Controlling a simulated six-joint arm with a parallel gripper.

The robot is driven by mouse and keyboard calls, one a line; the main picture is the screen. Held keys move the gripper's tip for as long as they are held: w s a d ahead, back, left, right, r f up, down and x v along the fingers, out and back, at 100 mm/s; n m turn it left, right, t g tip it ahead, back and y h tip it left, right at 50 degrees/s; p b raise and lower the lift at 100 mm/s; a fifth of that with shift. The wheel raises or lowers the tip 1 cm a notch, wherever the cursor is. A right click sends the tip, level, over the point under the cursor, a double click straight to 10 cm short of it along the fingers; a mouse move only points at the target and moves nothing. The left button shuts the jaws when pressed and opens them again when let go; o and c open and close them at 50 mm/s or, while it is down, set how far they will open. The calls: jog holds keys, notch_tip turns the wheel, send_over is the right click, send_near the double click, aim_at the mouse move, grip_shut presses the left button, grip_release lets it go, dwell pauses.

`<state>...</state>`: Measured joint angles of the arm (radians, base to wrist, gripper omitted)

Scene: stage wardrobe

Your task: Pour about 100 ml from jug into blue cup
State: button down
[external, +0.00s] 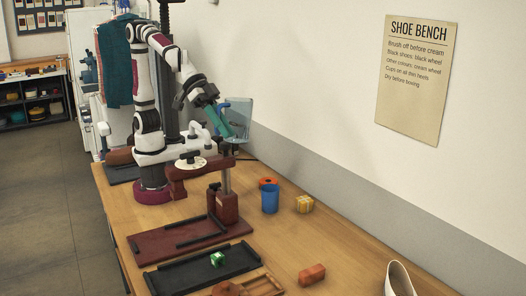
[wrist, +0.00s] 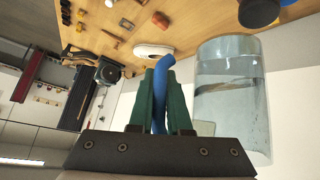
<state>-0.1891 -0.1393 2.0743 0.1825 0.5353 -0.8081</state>
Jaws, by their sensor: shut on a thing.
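My gripper (external: 226,132) has green fingers and is shut on the blue handle (wrist: 163,80) of the clear jug. The jug (external: 239,117) is raised above the bench near the wall, up and to the left of the blue cup. In the wrist view the clear jug (wrist: 232,110) is beside my fingers (wrist: 165,85), on their right. A line crosses its side, but I cannot tell the liquid level. The blue cup (external: 270,199) stands upright on the bench, apart from the jug. Its inside is not clear to see.
An orange ring-like item (external: 267,182) sits just behind the cup and a yellow block (external: 304,204) to its right. A dark red stand (external: 224,207) is at its left. A black tray (external: 180,277) holds a green block. An orange-red block (external: 312,274) lies in front.

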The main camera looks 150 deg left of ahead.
jog(key=shift+a+f+y+b, duration=0.1)
jog(key=shift+f+y+b, duration=0.2)
jog(key=shift+y, duration=0.4)
dwell(2.3)
